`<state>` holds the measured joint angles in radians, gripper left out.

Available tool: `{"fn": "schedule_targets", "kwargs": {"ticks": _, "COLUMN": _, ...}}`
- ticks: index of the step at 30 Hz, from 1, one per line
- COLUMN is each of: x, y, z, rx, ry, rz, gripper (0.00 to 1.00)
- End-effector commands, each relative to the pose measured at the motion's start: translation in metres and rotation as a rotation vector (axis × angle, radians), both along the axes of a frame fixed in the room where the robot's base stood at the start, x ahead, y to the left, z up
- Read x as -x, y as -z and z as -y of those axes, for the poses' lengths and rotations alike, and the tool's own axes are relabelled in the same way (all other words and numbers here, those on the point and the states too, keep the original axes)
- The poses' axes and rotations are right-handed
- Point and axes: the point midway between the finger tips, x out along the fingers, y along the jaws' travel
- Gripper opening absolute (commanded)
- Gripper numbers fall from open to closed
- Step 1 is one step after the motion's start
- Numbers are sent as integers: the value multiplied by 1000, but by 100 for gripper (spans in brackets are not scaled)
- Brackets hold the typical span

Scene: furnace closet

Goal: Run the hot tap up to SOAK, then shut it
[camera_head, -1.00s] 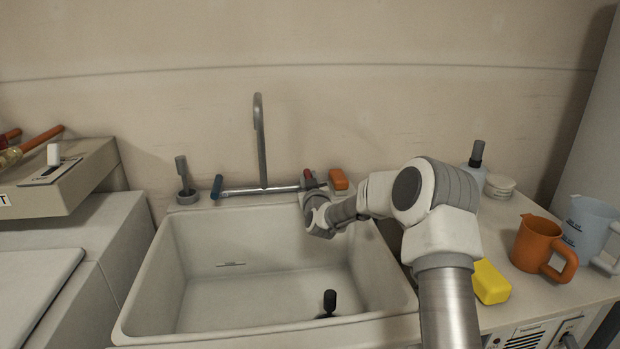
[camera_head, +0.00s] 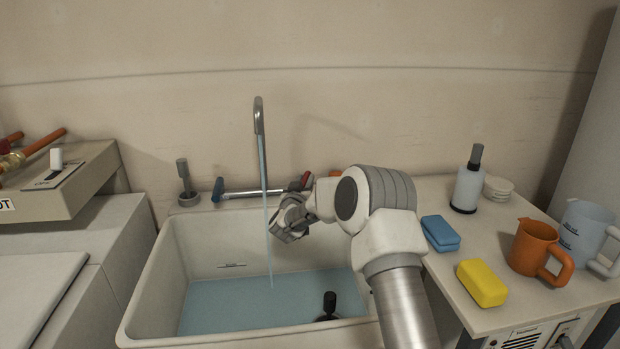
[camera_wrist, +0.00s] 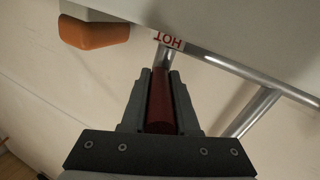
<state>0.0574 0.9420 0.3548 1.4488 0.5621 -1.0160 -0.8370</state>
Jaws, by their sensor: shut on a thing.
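The hot tap's red handle (camera_wrist: 160,105) lies between the closed fingers of my gripper (camera_wrist: 160,82) in the wrist view, beside a HOT label (camera_wrist: 168,40). The handle (camera_head: 306,179) also shows at the right end of the chrome tap bar, partly hidden by my gripper (camera_head: 295,207). A stream of water (camera_head: 265,200) runs from the tall spout (camera_head: 259,115) into the sink (camera_head: 160,285). Blue water (camera_head: 230,303) covers the sink floor. Its far edge is just below a small dark mark (camera_head: 232,265) on the back wall; the lettering is too small to read.
A blue-handled tap (camera_head: 217,189) is at the bar's left end. A black-topped plug (camera_head: 330,303) stands in the sink. On the right counter are a blue sponge (camera_head: 440,233), yellow sponge (camera_head: 482,283), soap bottle (camera_head: 467,188), orange mug (camera_head: 532,247) and pale jug (camera_head: 585,230).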

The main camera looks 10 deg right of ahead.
Motion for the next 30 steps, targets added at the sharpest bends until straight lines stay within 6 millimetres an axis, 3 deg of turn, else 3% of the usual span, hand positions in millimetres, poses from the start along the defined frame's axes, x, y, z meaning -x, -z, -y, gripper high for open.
{"fn": "schedule_targets", "kwargs": {"ticks": 6, "x": -2, "y": -2, "z": -5, "rx": 1, "ry": 98, "rz": 3, "gripper": 0}}
{"fn": "schedule_targets", "kwargs": {"ticks": 30, "x": -4, "y": -3, "z": -6, "rx": 1, "ry": 169, "rz": 6, "gripper": 0}}
